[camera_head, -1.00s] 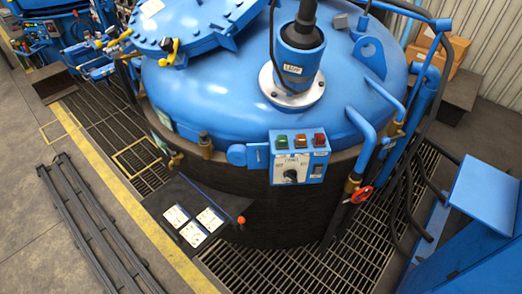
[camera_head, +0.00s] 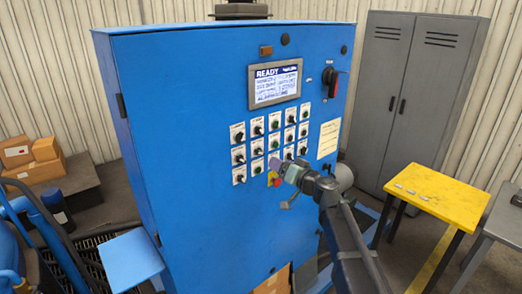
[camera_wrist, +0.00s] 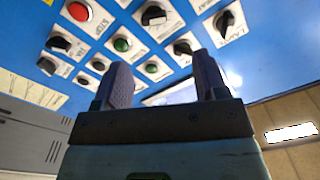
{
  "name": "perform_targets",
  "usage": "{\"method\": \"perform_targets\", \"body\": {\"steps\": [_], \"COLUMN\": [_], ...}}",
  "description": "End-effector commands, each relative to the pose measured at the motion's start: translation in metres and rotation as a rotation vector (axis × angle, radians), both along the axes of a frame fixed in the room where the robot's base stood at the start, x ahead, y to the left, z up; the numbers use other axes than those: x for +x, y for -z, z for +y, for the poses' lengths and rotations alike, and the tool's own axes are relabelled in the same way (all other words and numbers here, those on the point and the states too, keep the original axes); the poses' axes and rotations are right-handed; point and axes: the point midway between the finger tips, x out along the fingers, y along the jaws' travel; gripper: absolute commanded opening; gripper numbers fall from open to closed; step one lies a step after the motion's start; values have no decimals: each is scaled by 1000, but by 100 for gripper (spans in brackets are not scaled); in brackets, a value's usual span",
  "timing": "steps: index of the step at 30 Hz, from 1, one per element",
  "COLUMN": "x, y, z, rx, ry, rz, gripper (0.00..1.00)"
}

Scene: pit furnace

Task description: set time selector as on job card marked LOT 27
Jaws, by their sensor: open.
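The blue control cabinet (camera_head: 200,110) carries a panel of several black selector knobs and green buttons with white label plates, including a black knob (camera_head: 238,137) at the upper left. The labels are too small to tell which one is the time selector. My gripper (camera_head: 279,170) is at the lower part of this panel. In the wrist view my gripper (camera_wrist: 163,82) is open, with its two fingers apart and nothing visibly held between them. Beyond the fingers are black selector knobs (camera_wrist: 154,16), green buttons (camera_wrist: 122,45) and a red STOP button (camera_wrist: 78,10). No card marked LOT 27 is readable.
A lit display (camera_head: 275,84) reading READY sits above the knobs. A rotary switch (camera_head: 330,82) and a yellowish notice (camera_head: 328,138) are on the right. A yellow table (camera_head: 440,192) with small grey pieces and a grey locker (camera_head: 415,95) stand to the right. Cardboard boxes (camera_head: 35,155) lie left.

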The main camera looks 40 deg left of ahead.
Motion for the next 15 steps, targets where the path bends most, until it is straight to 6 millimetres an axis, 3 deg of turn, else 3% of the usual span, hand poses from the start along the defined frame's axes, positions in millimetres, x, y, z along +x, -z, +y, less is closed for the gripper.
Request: {"method": "perform_targets", "body": {"steps": [5,15], "x": [6,22], "y": [0,0], "z": [18,93], "rx": [-1,-1], "ry": [0,-1], "rz": [1,2], "gripper": [66,66]}}
